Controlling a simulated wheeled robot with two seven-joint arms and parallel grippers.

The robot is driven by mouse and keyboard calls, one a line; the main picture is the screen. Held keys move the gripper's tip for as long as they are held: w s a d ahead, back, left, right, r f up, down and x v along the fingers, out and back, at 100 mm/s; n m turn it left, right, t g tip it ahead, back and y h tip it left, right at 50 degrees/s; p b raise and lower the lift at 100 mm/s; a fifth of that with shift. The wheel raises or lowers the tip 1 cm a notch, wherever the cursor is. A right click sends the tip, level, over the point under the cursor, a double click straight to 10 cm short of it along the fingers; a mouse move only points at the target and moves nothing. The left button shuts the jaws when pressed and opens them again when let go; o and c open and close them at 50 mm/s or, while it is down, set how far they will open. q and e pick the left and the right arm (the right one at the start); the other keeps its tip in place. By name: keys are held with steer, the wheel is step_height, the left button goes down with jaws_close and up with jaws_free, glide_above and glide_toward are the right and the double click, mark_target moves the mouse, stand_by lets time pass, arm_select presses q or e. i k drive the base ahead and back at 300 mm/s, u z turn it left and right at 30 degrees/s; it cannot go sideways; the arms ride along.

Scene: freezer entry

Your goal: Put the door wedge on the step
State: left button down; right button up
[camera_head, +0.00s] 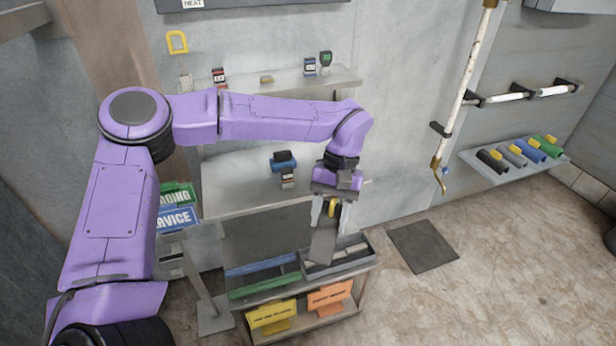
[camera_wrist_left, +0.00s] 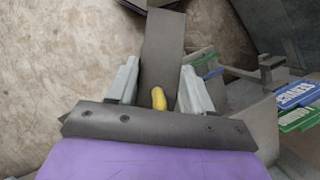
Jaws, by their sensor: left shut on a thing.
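The door wedge, a long dark grey piece (camera_head: 323,246) with a yellow grip (camera_head: 332,207), is held in my left gripper (camera_head: 331,212) and points downward. In the left wrist view the wedge (camera_wrist_left: 163,45) stretches away between the two pale fingers of my left gripper (camera_wrist_left: 160,92), with its yellow grip between them. In the head view the wedge is in front of the bins of the low rack, and I cannot tell its height above them. I cannot tell for sure which surface is the step. My right gripper is not in view.
The low rack holds a grey bin (camera_head: 368,264), a green bin (camera_head: 262,286), and yellow (camera_head: 272,317) and orange (camera_head: 330,297) signs. A dark mat (camera_head: 423,246) lies on the floor. A wall shelf (camera_head: 470,160) carries several colored pieces. A pale shelf (camera_head: 235,190) is behind my arm.

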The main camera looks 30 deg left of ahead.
mark_target(240, 195)
steer(key=i, duration=0.5)
steer(key=u, duration=0.8)
